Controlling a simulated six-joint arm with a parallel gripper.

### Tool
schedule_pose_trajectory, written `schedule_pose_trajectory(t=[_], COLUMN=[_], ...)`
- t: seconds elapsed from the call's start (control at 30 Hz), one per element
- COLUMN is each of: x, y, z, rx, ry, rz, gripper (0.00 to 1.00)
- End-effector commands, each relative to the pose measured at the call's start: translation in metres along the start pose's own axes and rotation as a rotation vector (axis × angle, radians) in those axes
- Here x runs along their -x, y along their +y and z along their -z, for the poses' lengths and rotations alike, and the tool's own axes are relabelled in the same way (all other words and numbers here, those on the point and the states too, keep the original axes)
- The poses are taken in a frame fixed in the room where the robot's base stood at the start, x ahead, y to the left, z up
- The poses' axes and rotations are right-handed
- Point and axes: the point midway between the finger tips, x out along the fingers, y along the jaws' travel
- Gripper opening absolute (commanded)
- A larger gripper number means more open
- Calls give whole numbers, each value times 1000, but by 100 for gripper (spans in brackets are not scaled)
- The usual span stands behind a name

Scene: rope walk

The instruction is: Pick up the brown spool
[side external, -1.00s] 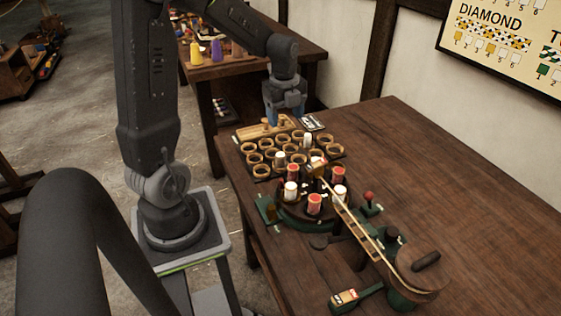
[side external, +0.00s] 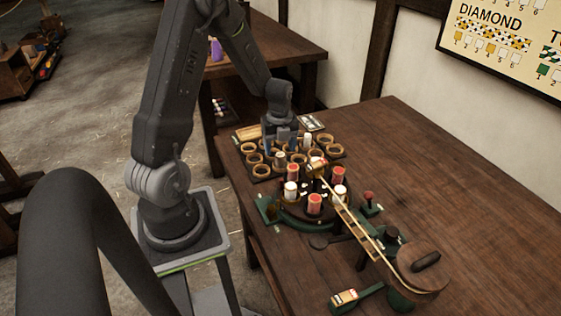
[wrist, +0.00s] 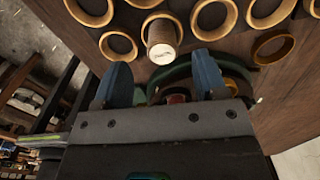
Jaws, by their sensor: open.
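A spool with a pale labelled top and a tan-brown side (wrist: 162,43) stands upright in a ring of the rack in the wrist view. It looks like the brown spool. In the side view, the spool just under my gripper (side external: 280,159) appears to be the same one. My gripper (side external: 281,146) is over the rack, close to that spool. In the wrist view, my gripper (wrist: 163,78) has its two blue fingers wide apart with nothing between them. The spool is beyond the tips, roughly centred between them.
The ring rack (side external: 262,171) has several empty rings and another pale spool (side external: 307,141). In front of it, the green-based machine (side external: 268,209) carries several red and white spools, with a long rail (side external: 352,222) running to the right. The table's right side is clear.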

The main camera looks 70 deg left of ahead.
Motion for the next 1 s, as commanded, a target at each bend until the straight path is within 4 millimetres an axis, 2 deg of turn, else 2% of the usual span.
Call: schedule_pose_trajectory(t=[0.1,0.3,0.57,1.0], x=[-20,-42,-44,-44], y=[-2,-2,-3,-3], z=[-1,-2,-2,-2], rx=[0,0,0,1], ry=[3,-1,-2,-2], rz=[-3,-2,0,-1], gripper=[65,65,65,24])
